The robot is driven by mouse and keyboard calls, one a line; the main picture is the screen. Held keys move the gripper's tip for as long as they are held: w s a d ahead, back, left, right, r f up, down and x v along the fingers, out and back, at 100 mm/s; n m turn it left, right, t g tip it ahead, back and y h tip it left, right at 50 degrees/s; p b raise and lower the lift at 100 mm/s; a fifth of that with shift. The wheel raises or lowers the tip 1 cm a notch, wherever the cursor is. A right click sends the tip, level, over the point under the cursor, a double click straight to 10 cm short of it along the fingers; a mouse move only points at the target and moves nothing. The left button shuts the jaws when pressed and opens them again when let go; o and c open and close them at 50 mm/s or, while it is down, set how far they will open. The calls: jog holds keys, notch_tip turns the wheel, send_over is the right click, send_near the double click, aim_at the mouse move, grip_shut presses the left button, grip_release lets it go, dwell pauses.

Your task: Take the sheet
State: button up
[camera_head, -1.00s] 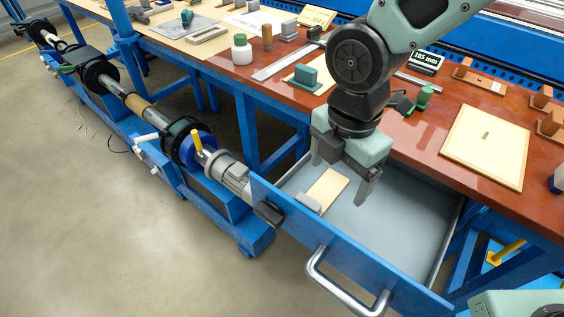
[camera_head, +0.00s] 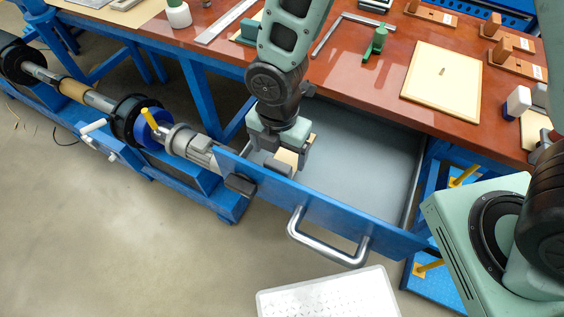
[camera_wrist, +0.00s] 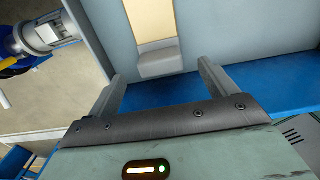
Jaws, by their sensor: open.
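A tan sheet (camera_head: 288,157) lies in the open blue drawer (camera_head: 345,172), near its left front corner. A grey block (camera_head: 276,168) sits at the sheet's near end. In the wrist view, the sheet (camera_wrist: 152,20) runs up out of the picture, and the block (camera_wrist: 159,62) stands at its lower end. My gripper (camera_head: 278,158) is low over the drawer, pointing down, and hides part of the sheet in the head view. In the wrist view its two fingers (camera_wrist: 162,88) are apart, one on each side of the block, with nothing held.
The drawer's front panel (camera_head: 320,207) with its metal handle (camera_head: 322,243) stands close to my gripper. A winding machine (camera_head: 130,120) is at the left. The red-brown tabletop (camera_head: 350,87) above the drawer carries a cream board (camera_head: 442,90) and small fixtures.

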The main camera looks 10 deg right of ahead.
aim_at(279, 162)
jog(key=shift+w+f+p, duration=0.1)
jog(key=shift+f+p, duration=0.5)
jog(key=shift+f, duration=2.1)
jog(key=shift+c, duration=0.4)
jog(key=c, duration=1)
